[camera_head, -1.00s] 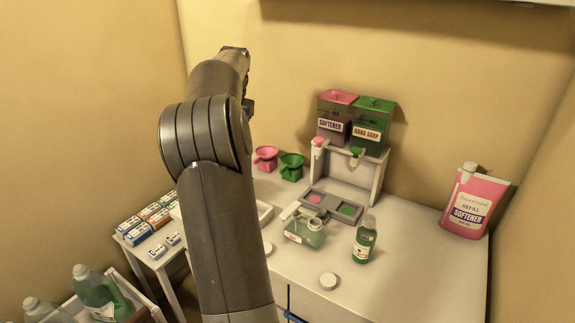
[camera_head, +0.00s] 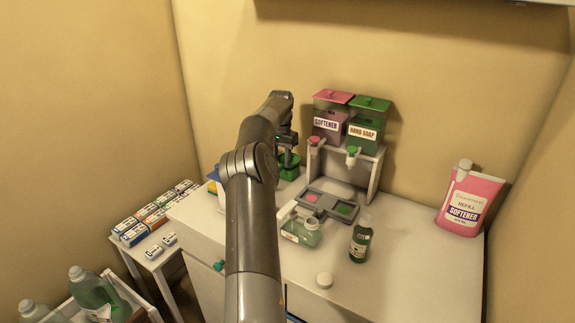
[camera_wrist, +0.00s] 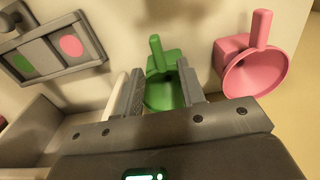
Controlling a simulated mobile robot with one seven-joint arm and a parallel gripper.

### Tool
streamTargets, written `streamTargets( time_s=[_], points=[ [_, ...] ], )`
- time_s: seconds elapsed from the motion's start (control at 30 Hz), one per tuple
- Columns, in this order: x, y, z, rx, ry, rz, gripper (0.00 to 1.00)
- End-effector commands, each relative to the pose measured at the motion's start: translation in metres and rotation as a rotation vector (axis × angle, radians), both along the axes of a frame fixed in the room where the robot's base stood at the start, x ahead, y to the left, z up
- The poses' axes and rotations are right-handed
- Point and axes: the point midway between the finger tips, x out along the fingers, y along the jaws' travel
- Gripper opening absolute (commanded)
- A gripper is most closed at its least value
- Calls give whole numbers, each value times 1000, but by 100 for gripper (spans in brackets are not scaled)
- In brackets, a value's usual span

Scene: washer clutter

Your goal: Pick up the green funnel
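The green funnel (camera_head: 289,168) stands on the white counter, left of the dispenser stand, partly hidden by my gripper (camera_head: 287,145) just above it. In the wrist view the green funnel (camera_wrist: 163,92) shows between the two fingers of my gripper (camera_wrist: 160,80). The fingers are apart, one on each side of it. I cannot tell whether they touch it. The funnel's lower part is hidden behind the gripper body.
The pink funnel (camera_wrist: 252,62) is close on the right in the wrist view. The drip tray (camera_wrist: 60,52) is at left.

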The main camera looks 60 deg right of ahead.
Motion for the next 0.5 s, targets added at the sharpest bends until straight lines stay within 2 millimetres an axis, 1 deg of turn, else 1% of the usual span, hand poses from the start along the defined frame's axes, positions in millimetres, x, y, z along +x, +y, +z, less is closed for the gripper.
streamTargets(
  time_s=[0.03, 0.27, 0.4, 0.5],
  points=[
    [0, 0, -7, 0, 1, 1, 36],
    [1, 1, -26, 1, 1, 1, 36],
    [0, 1, -48, 3, 1, 0, 36],
    [0, 1, -61, 1, 1, 1, 36]
  ],
)
